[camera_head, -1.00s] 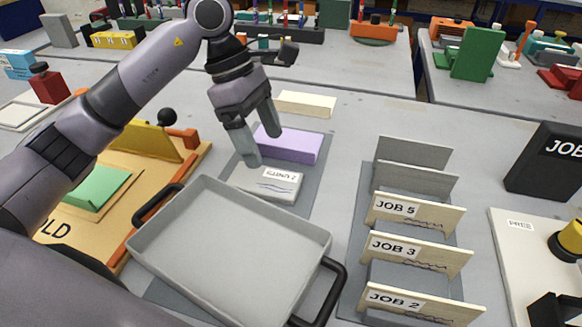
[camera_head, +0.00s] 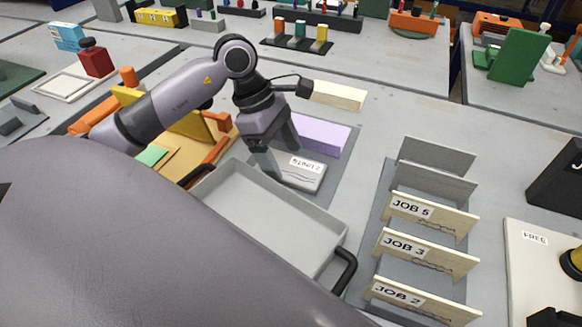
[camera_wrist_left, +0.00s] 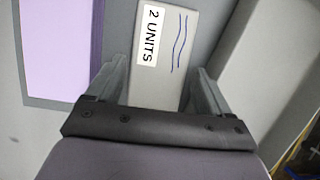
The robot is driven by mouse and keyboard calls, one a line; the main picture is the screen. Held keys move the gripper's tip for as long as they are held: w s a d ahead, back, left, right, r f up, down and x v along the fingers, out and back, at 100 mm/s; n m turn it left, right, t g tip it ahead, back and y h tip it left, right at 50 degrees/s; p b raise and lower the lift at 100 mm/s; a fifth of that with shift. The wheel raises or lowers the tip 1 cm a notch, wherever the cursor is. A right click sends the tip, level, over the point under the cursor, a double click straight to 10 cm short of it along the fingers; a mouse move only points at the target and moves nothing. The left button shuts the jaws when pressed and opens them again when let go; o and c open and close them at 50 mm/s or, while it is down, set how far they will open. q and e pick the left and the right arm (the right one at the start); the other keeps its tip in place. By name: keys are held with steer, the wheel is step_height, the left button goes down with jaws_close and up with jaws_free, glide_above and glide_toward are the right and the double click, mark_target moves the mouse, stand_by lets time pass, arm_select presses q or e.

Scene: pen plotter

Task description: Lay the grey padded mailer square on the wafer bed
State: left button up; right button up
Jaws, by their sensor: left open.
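A light grey, flat packet labelled "2 UNITS" (camera_head: 303,172), which looks like the padded mailer, lies on a grey mat (camera_head: 338,178) in front of a purple block. In the head view, my left gripper (camera_head: 284,164) is at the packet's left end. In the left wrist view, the packet (camera_wrist_left: 160,45) lies between the open fingers of the gripper (camera_wrist_left: 158,85); I cannot tell whether they touch it. I cannot tell which surface is the wafer bed. My right gripper is not in view.
The purple block (camera_head: 318,134) is just behind the packet. A grey tray with dark handles (camera_head: 268,228) is in front. A rack with job cards (camera_head: 425,246) stands at right. A cream block (camera_head: 339,95) lies behind. A tan board (camera_head: 185,166) is at left.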

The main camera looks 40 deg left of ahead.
arm_select(q)
steer(key=shift+x, duration=0.85)
steer(key=c, duration=0.8)
steer(key=shift+r, duration=0.1)
